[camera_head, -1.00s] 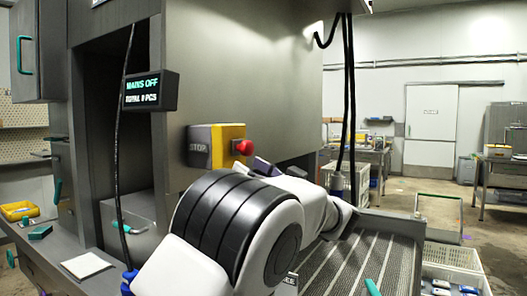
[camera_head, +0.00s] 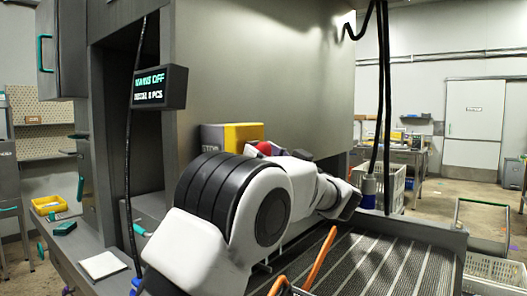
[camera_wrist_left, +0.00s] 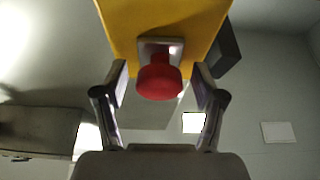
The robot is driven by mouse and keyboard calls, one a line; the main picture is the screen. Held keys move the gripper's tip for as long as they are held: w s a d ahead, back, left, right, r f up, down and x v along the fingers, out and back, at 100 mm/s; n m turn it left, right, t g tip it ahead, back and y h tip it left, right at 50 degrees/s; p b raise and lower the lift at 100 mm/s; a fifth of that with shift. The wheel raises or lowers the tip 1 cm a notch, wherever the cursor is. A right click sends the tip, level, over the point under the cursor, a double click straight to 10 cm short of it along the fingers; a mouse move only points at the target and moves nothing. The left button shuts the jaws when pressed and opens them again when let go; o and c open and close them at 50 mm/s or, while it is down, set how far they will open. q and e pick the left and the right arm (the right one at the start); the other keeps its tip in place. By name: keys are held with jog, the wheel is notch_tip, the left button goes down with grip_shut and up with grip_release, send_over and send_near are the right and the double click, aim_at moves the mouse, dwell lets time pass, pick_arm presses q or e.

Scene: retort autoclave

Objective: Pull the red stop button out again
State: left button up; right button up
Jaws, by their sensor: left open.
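The red stop button (camera_head: 264,148) sticks out from the front of a yellow box (camera_head: 243,133) on the grey machine wall. In the head view it is partly hidden by my left arm. In the left wrist view the red button (camera_wrist_left: 159,80) is between the fingers of my left gripper (camera_wrist_left: 159,70), on its metal base below the yellow box face. The fingers are open, one on each side, with a visible gap to the button. In the head view my left gripper (camera_head: 290,153) is mostly hidden behind its own wrist. My right gripper is not in view.
A dark display (camera_head: 160,87) left of the button reads MAINS OFF. A ribbed grey conveyor bed (camera_head: 390,265) lies below right, with an orange bar (camera_head: 318,258) in front. A white pad (camera_head: 103,265) lies on the left ledge.

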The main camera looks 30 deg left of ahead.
pick_arm(q)
grip_shut()
jog(key=shift+d+r+p, duration=0.1)
jog(key=shift+d+p, duration=0.15)
jog(key=shift+p, duration=0.2)
jog(key=shift+d, duration=0.6)
jog(key=shift+c, duration=2)
grip_release()
jog(key=shift+a+f, duration=0.15)
jog(key=shift+f, duration=0.05)
jog(key=o, duration=0.4)
jog(key=shift+d+r, duration=0.1)
jog(key=shift+d, duration=0.15)
